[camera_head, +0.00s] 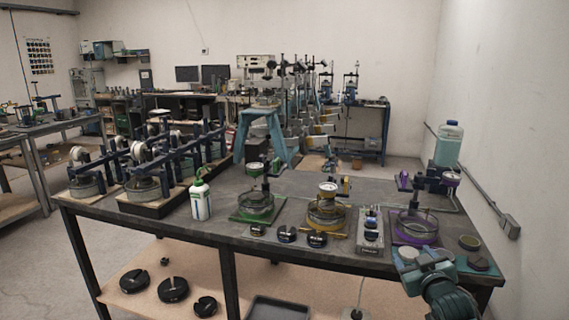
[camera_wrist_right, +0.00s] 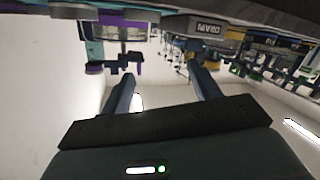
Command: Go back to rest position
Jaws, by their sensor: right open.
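My right gripper (camera_head: 408,254) is at the front right edge of the dark table (camera_head: 290,190), in front of the lever frame with the purple ring (camera_head: 416,228). In the right wrist view its two fingers (camera_wrist_right: 165,88) are spread apart with nothing between them. That view appears upside down, with the purple-ringed frame (camera_wrist_right: 125,22) and a grey block marked DRAIN (camera_wrist_right: 205,28) beyond the fingers. I cannot tell whether the gripper touches the table edge. My left gripper is in neither view.
Green (camera_head: 258,207) and yellow (camera_head: 327,213) lever frames stand mid-table. Larger frames (camera_head: 148,180) fill the left end. A clear jug (camera_head: 448,145) is at the right, near the wall. Dark weights (camera_head: 172,289) lie on the lower shelf.

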